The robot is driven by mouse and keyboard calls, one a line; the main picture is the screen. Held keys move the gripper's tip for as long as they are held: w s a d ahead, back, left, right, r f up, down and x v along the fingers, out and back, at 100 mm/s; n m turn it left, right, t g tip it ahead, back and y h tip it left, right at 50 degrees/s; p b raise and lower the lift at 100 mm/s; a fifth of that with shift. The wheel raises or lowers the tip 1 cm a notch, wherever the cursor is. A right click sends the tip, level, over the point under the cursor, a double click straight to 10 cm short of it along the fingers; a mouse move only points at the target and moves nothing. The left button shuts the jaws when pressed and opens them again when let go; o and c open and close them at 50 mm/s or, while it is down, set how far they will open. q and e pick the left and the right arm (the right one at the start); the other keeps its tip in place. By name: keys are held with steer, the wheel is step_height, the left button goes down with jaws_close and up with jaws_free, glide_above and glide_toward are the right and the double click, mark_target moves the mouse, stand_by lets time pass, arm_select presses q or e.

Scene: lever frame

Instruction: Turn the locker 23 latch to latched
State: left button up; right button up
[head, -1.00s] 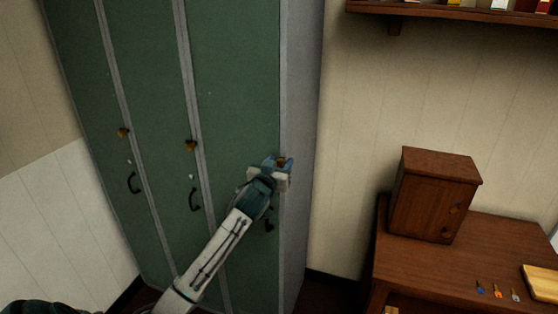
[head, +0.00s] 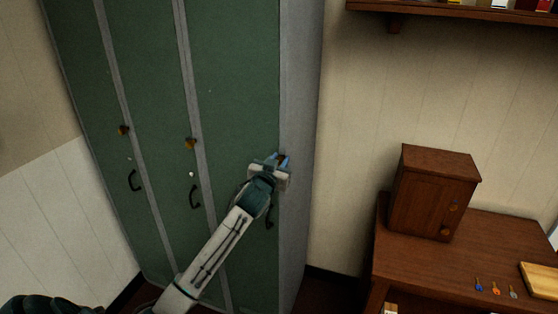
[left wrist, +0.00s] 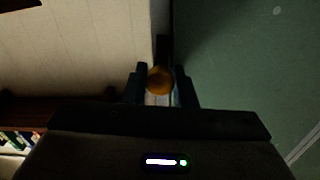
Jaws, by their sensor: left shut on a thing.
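A bank of green lockers (head: 235,75) with several doors stands at the left. Brass latches sit on the left door (head: 123,130) and the middle door (head: 191,143). My left gripper (head: 278,160) is at the right door's edge, shut on that door's latch, which is mostly hidden by the fingers in the head view. In the left wrist view the round brass latch (left wrist: 160,80) sits between the two dark fingers of the left gripper (left wrist: 160,90). No locker number is readable, and I cannot tell the latch's angle. My right gripper is not in view.
Black door handles (head: 194,197) stick out below the latches. At the right, a wooden desk (head: 420,255) holds a small cabinet (head: 432,195), several keys and a light board (head: 541,281). A shelf (head: 450,12) is above. Wall between lockers and desk is bare.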

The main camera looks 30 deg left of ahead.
arm_select(q)
steer(key=m+p, duration=0.2)
steer(key=m, duration=0.2)
steer(key=m+p, duration=0.2)
steer(key=m, duration=0.2)
steer(key=shift+d+m+p, duration=0.1)
steer(key=shift+m+p, duration=0.25)
steer(key=shift+m, duration=0.05)
steer(key=m+p, duration=0.2)
steer(key=m, duration=0.2)
steer(key=shift+m+p, duration=0.3)
steer(key=shift+p, duration=0.1)
steer(key=shift+f+m+p, duration=0.2)
steer(key=shift+m+p, duration=0.45)
steer(key=shift+m, duration=0.85)
steer(key=o, duration=1)
